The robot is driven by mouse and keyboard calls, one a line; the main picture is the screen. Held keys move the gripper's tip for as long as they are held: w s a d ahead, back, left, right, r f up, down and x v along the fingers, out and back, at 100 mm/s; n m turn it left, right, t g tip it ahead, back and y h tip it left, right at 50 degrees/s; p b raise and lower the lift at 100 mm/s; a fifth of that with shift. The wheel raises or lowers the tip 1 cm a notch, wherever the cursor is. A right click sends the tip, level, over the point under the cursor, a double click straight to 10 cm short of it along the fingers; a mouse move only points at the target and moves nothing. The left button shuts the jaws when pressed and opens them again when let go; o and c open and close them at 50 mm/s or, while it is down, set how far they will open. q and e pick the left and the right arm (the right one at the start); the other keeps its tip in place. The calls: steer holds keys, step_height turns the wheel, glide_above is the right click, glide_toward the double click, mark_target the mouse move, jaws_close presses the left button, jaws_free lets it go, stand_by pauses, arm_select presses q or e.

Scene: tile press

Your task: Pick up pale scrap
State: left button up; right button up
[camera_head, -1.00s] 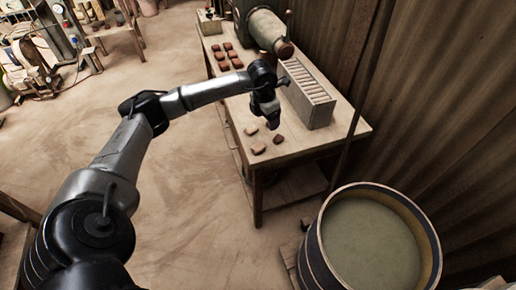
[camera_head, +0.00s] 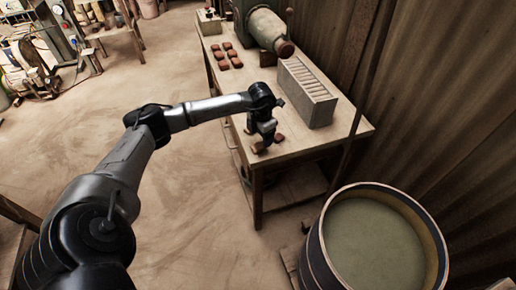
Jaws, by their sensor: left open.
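A small pale scrap (camera_head: 257,149) lies on the wooden table (camera_head: 318,139) close to its near left edge. My left gripper (camera_head: 261,141) is open and points down at the scrap, its fingertips right above or beside it. The gripper hides part of the scrap, and I cannot tell whether they touch. A darker brown piece (camera_head: 279,138) lies just right of the gripper. My right gripper is out of view.
A grey box with slats (camera_head: 306,92) stands right of the gripper. Several reddish tiles (camera_head: 227,56) lie farther back, before a green machine (camera_head: 264,27). A round vat (camera_head: 374,243) stands at the near right, and a corrugated wall runs behind.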

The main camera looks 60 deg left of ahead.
mark_target(260, 145)
arm_select(q)
steer(key=f, duration=0.1)
steer(key=f+b, duration=0.2)
steer(key=f, duration=0.1)
steer(key=shift+a, duration=0.25)
steer(key=shift+f, duration=0.55)
steer(key=shift+c, duration=1.4)
steer(key=c, duration=0.7)
